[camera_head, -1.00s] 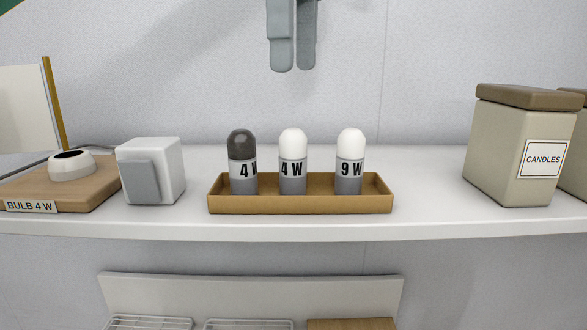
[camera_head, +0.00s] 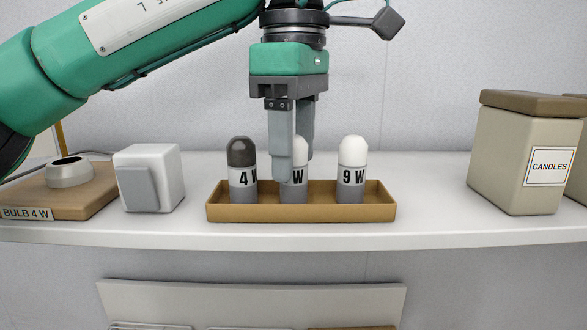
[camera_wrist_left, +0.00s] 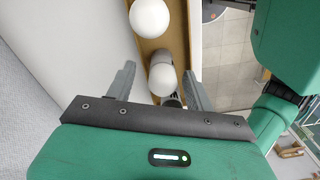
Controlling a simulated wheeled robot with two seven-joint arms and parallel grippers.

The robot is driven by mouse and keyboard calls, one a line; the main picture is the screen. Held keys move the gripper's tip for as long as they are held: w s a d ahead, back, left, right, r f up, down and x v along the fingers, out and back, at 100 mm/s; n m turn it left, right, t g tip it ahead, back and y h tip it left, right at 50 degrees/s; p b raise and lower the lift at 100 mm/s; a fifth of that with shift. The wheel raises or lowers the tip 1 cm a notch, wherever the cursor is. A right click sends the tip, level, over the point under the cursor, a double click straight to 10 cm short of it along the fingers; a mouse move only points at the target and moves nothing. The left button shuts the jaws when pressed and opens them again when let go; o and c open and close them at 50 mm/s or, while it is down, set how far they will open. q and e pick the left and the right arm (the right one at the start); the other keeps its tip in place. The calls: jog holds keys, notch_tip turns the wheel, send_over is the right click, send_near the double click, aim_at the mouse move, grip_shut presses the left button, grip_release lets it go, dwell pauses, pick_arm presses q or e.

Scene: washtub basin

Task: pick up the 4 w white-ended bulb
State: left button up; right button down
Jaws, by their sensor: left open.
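The white-ended 4 W bulb (camera_head: 296,196) stands upright in the middle of a tan tray (camera_head: 230,213), partly hidden by my fingers. My left gripper (camera_head: 293,169) is open and points down, with its fingers lowered on either side of this bulb. In the left wrist view the bulb's white top (camera_wrist_left: 162,79) shows between the two fingers (camera_wrist_left: 161,92). A dark-ended 4 W bulb (camera_head: 243,177) stands to its left. A white-ended 9 W bulb (camera_head: 351,175) stands to its right, also seen in the wrist view (camera_wrist_left: 150,18). My right gripper is out of view.
A white-grey block (camera_head: 149,178) and a wooden base with a socket, labelled BULB 4 W (camera_head: 95,203), stand left of the tray. A candles canister (camera_head: 515,160) stands at the right. The shelf (camera_head: 430,205) is clear between tray and canister.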

pick_arm(q)
jog(key=shift+f, duration=0.25)
jog(key=shift+s+f, duration=0.1)
jog(key=shift+s, duration=0.15)
jog(key=shift+w, duration=0.1)
jog(key=c, duration=1.1)
jog(key=shift+r+b, duration=0.45)
jog(key=shift+r, duration=0.35)
jog(key=shift+r+p, duration=0.4)
jog(key=shift+r, duration=3.8)
